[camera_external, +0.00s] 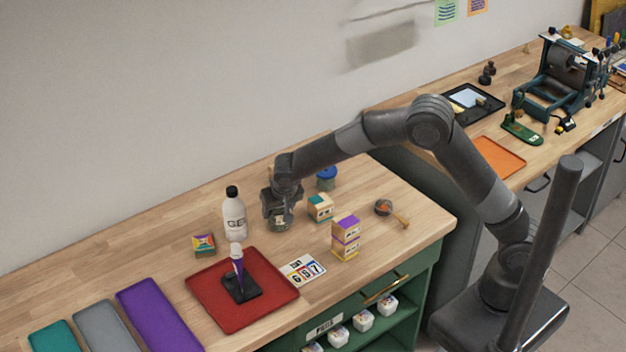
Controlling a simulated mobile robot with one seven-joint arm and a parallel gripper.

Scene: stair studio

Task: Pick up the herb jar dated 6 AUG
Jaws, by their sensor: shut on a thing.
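My gripper (280,211) points down over the wooden bench and is shut on a small glass jar (280,223). The jar shows just below the fingers, with dark greenish contents. Its upper part is hidden by the gripper, and no date on it can be read. I cannot tell whether the jar touches the bench. A blue-lidded jar (326,179) stands behind and to the right of my gripper, partly hidden by the arm.
Close right of the gripper is a small teal-and-tan box (320,207); a taller purple-and-tan stack (345,238) stands in front. A white bottle (235,215) is at left, behind a red tray (205,290). Bench front is partly clear.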

